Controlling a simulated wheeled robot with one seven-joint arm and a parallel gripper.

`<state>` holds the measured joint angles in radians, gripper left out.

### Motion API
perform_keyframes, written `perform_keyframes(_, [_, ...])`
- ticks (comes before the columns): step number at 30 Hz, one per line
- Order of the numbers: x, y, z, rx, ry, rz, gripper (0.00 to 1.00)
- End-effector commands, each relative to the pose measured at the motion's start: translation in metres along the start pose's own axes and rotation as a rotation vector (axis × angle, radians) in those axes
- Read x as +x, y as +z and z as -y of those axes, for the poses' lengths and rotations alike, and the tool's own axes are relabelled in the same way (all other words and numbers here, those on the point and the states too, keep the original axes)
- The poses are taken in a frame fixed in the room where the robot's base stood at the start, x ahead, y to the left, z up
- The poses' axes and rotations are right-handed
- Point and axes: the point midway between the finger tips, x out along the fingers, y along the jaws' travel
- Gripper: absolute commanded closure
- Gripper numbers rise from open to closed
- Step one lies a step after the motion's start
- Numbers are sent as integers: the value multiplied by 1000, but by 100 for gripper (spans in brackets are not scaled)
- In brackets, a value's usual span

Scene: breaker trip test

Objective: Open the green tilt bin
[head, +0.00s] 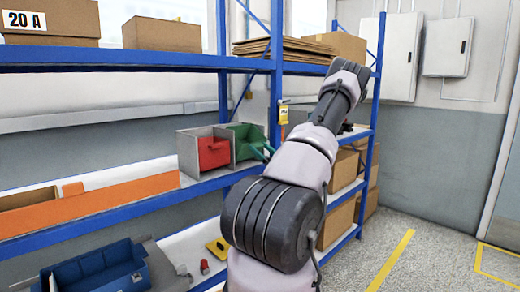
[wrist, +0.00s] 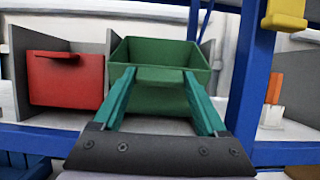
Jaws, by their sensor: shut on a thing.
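The green tilt bin (wrist: 160,98) sits between grey dividers on the middle shelf. In the wrist view its open top and inside walls show, and its front comes forward toward me. My gripper (wrist: 159,74) has its two teal fingers on either side of the lip at the bin's front and is shut on it.
An orange tray (head: 95,202) lies farther left on the shelf.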

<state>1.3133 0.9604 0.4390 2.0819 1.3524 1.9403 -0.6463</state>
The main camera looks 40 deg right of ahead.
Motion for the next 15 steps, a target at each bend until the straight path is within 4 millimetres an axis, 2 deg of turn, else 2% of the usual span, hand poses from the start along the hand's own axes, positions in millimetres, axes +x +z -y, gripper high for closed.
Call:
perform_keyframes(8, [-2, -4, -1, 1, 0, -9, 100])
perform_keyframes(9, [-2, -4, -1, 2, 0, -9, 18])
perform_keyframes(10, [-2, -4, -1, 2, -1, -8, 6])
perform_keyframes(11, [-2, -3, -1, 2, -1, -8, 0])
perform_keyframes(15, [-1, -2, 0, 1, 0, -6, 0])
